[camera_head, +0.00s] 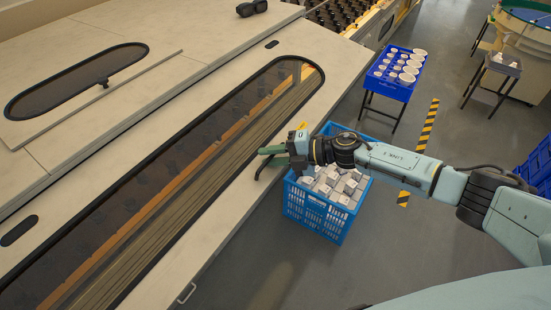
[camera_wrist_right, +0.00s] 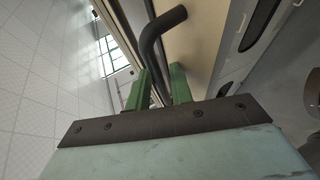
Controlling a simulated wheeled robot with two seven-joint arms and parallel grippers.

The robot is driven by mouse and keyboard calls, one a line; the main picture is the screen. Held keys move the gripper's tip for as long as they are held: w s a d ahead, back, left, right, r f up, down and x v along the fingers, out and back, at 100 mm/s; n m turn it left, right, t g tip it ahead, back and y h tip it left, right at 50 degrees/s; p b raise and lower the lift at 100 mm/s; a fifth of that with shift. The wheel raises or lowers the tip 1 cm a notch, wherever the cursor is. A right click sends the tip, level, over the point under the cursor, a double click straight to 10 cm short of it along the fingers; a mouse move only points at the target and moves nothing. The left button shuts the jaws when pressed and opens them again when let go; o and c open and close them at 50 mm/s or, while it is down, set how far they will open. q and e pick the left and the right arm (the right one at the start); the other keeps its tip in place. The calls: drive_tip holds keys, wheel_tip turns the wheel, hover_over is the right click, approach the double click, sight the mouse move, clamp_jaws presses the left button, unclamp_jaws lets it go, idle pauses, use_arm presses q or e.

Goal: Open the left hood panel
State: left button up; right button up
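A pale hood panel (camera_head: 225,165) with a long dark-rimmed window lies closed along the near side of the large machine. A dark bent handle (camera_head: 261,171) stands at its right edge. My right gripper (camera_head: 268,151) is at this handle, with its green fingers pointing left. In the right wrist view the handle (camera_wrist_right: 151,43) curves down between the two green fingers (camera_wrist_right: 160,88). The fingers look apart, with a gap beside the bar, so I see no firm grip. The fingers partly hide the handle's lower end. My left gripper is not in view.
A blue crate (camera_head: 312,215) of small boxes stands on the floor below my right forearm. A blue tray table (camera_head: 392,88) with white cups is behind. Another panel with a window (camera_head: 75,80) lies farther left.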

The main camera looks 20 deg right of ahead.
drive_tip(key=shift+o, duration=0.6)
drive_tip(key=shift+f, duration=0.25)
drive_tip(key=shift+s+d+f, duration=0.1)
drive_tip(key=shift+s+d, duration=0.1)
drive_tip(key=shift+d, duration=0.05)
drive_tip(key=shift+d, duration=0.1)
drive_tip(key=shift+s+d, duration=0.15)
drive_tip(key=shift+d, duration=0.1)
drive_tip(key=b+v, duration=0.2)
drive_tip(key=v, duration=1)
drive_tip(key=shift+d+r+b, duration=0.2)
drive_tip(key=shift+r+b, duration=0.15)
drive_tip(key=shift+r, duration=0.05)
drive_tip(key=shift+s, duration=0.1)
